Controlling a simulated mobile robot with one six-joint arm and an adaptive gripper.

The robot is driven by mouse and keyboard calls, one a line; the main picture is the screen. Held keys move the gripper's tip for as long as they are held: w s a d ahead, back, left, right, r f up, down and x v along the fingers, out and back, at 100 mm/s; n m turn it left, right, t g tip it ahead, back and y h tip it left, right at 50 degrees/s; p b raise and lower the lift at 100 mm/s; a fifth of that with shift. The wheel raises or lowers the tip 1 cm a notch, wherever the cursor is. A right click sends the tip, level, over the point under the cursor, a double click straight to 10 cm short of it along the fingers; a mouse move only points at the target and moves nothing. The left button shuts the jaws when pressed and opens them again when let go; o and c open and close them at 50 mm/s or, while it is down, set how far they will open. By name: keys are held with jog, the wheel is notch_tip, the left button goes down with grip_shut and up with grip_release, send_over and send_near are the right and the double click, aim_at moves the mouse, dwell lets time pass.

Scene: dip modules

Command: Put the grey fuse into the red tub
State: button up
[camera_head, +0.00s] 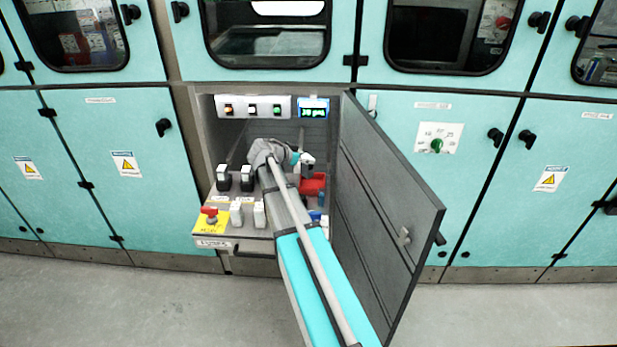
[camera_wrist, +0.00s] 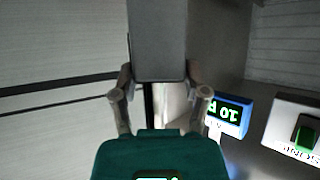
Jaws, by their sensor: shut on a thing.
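In the wrist view a grey block, the grey fuse (camera_wrist: 159,40), sits between the two fingers of my gripper (camera_wrist: 160,78), which is shut on it. In the head view my gripper (camera_head: 301,160) is inside the open cabinet bay, mostly hidden by my arm. The red tub (camera_head: 314,184) is just below and slightly right of the gripper, partly hidden by my arm. The tub is not visible in the wrist view.
Several pale fuses (camera_head: 236,213) stand on the panel to the left. A red knob on a yellow plate (camera_head: 212,218) is at the front left. The open grey door (camera_head: 385,215) bounds the right side. A lit display (camera_head: 313,109) and switch box (camera_head: 252,107) hang at the back.

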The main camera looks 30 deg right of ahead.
aim_at(311, 169)
jog(key=shift+w+d+f+b, duration=0.2)
jog(key=shift+d+f+b, duration=0.65)
jog(key=shift+f, duration=0.25)
jog(key=shift+d+f+b, duration=0.2)
jog(key=shift+f+b, duration=0.75)
jog(key=shift+f, duration=0.05)
jog(key=shift+d+f+b, duration=0.2)
jog(key=shift+f+b, duration=0.75)
jog(key=shift+f, duration=0.05)
jog(key=shift+f, duration=0.15)
jog(key=o, duration=1.3)
